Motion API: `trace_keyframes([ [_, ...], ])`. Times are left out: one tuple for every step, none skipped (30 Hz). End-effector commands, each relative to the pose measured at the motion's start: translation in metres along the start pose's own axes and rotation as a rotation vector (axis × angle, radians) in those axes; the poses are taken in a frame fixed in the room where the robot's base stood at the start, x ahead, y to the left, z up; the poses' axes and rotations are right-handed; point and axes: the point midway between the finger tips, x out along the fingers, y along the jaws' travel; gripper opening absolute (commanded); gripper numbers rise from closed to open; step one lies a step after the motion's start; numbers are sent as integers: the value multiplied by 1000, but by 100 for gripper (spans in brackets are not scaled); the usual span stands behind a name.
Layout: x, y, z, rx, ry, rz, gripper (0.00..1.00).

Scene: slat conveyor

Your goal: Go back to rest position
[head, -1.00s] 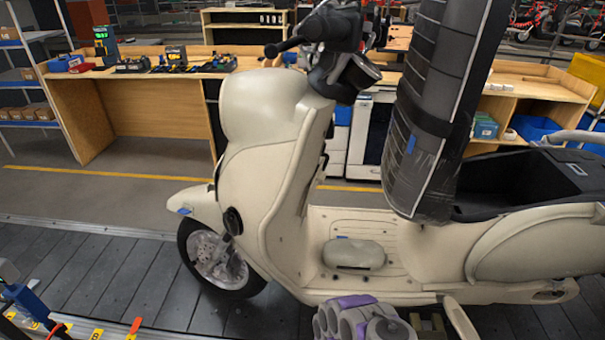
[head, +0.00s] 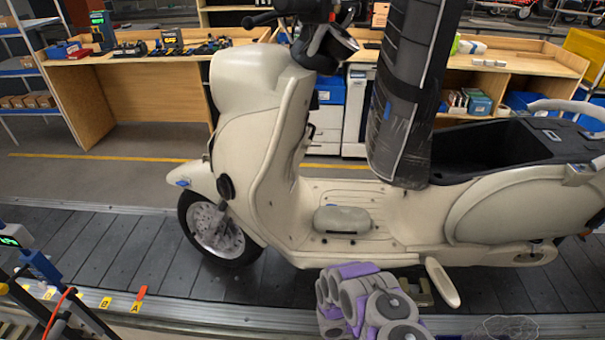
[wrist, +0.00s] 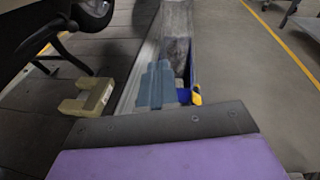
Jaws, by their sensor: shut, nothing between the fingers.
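My arm, purple and grey, shows at the bottom centre of the head view, in front of the cream scooter. My gripper (wrist: 155,86) appears in the wrist view as blue-grey fingers, shut with nothing held, pointing away past a dark plate and a purple link. It is over the conveyor's metal edge, and its fingertips cannot be made out in the head view. The scooter (head: 245,145) stands upright on the slat conveyor (head: 120,250), with an open black storage bay under the missing seat.
A khaki block (wrist: 88,97) lies on the slats, near the scooter's underside. Wooden workbenches (head: 140,100) stand behind. Tools and cables (head: 45,275) are at lower left. Floor beyond the conveyor is open.

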Motion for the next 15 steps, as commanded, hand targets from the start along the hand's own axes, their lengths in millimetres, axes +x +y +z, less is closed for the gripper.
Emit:
trace_keyframes([
  [0,2,11,15,-9,-12,0],
  [0,3,18,25,-14,-22,0],
  [1,4,27,39,-20,-34,0],
  [1,5,35,51,-25,-45,0],
  [1,5,44,64,-30,-58,0],
  [2,5,55,81,-36,-75,0],
  [2,5,65,96,-42,-90,0],
  [2,5,77,114,-47,-105,0],
  [3,4,91,136,-52,-129,0],
  [4,2,103,154,-56,-147,0],
  [4,1,114,174,-58,-165,0],
  [5,-2,128,198,-60,-190,0],
  [5,-3,139,217,-61,-207,0],
  [4,-5,150,239,-62,-226,0],
  [4,-8,162,264,-62,-251,0],
])
